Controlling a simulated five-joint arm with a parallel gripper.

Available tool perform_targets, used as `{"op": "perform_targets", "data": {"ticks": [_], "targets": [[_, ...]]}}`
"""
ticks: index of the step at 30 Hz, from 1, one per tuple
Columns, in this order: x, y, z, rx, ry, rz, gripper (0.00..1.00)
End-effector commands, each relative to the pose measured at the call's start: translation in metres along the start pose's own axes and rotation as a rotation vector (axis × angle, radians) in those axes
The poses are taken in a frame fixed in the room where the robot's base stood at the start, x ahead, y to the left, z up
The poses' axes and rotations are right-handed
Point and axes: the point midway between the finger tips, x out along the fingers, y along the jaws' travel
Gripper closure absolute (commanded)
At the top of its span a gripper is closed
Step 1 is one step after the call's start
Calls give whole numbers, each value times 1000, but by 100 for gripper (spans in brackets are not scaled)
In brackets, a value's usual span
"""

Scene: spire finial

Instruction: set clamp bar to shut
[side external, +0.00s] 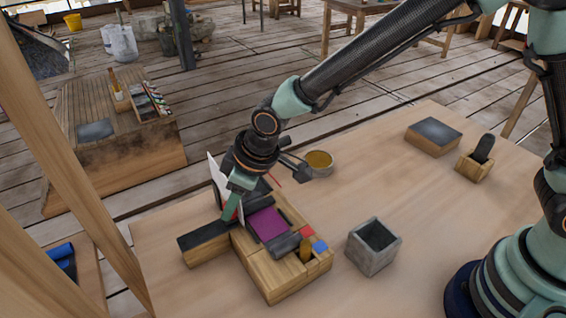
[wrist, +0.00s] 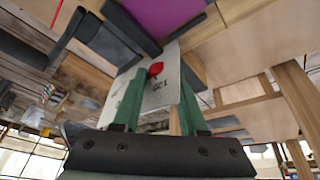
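A wooden block fixture with a purple panel (side external: 267,224) sits on the table. A dark rounded bar (side external: 285,246), possibly the clamp bar, lies across the near end of the panel. A brass-coloured peg (side external: 306,249) and red (side external: 307,232) and blue (side external: 320,246) squares are beside it. My gripper (side external: 233,207) is low at the fixture's far left side, apart from that bar. In the wrist view its green fingers (wrist: 158,100) are spread, with a white card (wrist: 150,92) bearing a red spot showing between and behind them. Contact with the card is unclear.
A dark-topped block (side external: 205,243) adjoins the fixture on the left. A grey open box (side external: 374,246) stands to the right. A round tin (side external: 319,163) is behind. A dark-topped wooden block (side external: 434,136) and a small holder (side external: 475,165) stand farther back. The table between is clear.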

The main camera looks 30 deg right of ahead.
Motion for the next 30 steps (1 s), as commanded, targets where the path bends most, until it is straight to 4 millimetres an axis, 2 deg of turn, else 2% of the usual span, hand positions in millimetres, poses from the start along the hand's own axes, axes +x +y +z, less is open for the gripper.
{"op": "perform_targets", "data": {"ticks": [1, 2, 14, 20, 30], "targets": [[-1, 6, 3, 10, -8, 4, 42], [-1, 6, 3, 10, -8, 4, 31], [-4, 4, 2, 7, -5, 2, 31], [-29, 4, 0, 7, 0, 3, 31], [-92, 4, 1, 8, -1, 3, 31]]}}
